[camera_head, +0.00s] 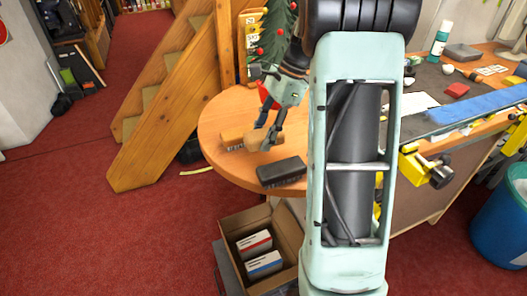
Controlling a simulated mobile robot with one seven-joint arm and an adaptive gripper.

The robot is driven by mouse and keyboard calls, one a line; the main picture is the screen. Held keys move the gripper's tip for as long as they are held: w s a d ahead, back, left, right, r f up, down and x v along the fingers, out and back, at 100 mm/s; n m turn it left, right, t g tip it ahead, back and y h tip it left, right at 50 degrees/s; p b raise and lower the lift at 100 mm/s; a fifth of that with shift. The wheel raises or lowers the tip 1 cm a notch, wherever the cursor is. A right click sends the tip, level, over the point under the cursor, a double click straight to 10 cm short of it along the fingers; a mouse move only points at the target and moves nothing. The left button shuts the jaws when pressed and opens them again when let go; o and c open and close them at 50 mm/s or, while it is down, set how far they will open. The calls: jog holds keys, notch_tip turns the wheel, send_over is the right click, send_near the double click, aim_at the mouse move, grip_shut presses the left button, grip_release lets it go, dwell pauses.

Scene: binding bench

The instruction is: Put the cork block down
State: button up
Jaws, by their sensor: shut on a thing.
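The tan cork block (254,141) is at the left part of the round wooden table (216,113). My gripper (267,140) reaches down from above and is shut on the block, partly covering its right side. The block is at or just above the table top; I cannot tell whether it touches it.
A brown brush-like thing (233,138) lies close to the left of the block. A dark block (282,172) lies at the table's front edge. An open cardboard box (285,241) stands below. Wooden stairs (170,85) rise behind. A cluttered bench (455,140) is at right.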

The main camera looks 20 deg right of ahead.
aim_at(264, 158)
jog(key=shift+f, duration=2.6)
jog(key=shift+f, duration=0.25)
jog(key=o, duration=0.7)
jog(key=shift+o, duration=0.2)
jog(key=v, duration=1.2)
jog(key=shift+r+p, duration=0.3)
jog(key=shift+r, duration=0.05)
jog(key=shift+a, duration=0.1)
